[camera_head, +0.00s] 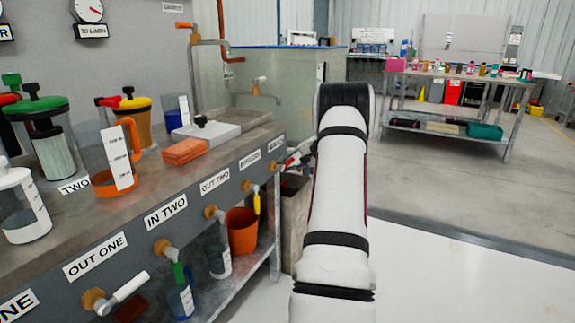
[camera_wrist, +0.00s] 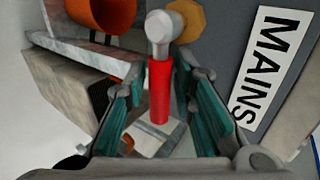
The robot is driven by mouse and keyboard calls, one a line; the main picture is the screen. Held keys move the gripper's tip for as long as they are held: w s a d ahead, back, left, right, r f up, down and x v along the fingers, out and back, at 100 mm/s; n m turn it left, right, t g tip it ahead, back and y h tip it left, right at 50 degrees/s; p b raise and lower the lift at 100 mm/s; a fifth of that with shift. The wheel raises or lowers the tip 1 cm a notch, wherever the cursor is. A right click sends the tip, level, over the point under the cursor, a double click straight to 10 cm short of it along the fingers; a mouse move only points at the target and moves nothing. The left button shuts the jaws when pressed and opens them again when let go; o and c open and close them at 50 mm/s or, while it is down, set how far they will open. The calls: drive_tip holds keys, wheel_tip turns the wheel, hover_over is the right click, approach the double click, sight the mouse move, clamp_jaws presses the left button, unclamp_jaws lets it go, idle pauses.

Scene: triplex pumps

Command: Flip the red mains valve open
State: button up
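The red mains valve has a red handle (camera_wrist: 159,95) on a grey metal valve head (camera_wrist: 160,28), with a brass-coloured hexagonal fitting behind it. The handle points down the wrist picture, away from the head. The MAINS label (camera_wrist: 268,75) is on the grey panel beside it. My gripper (camera_wrist: 163,88) is open, with its teal-padded fingers on either side of the handle and gaps visible on both sides. In the head view the red handle (camera_head: 292,160) shows only partly at the far end of the bench, and my arm hides most of my gripper.
An orange bucket (camera_head: 242,232) stands on the lower shelf and also shows in the wrist view (camera_wrist: 98,12). The floor to the right is clear.

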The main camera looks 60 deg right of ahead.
drive_tip(key=v, duration=1.2)
idle(0.3)
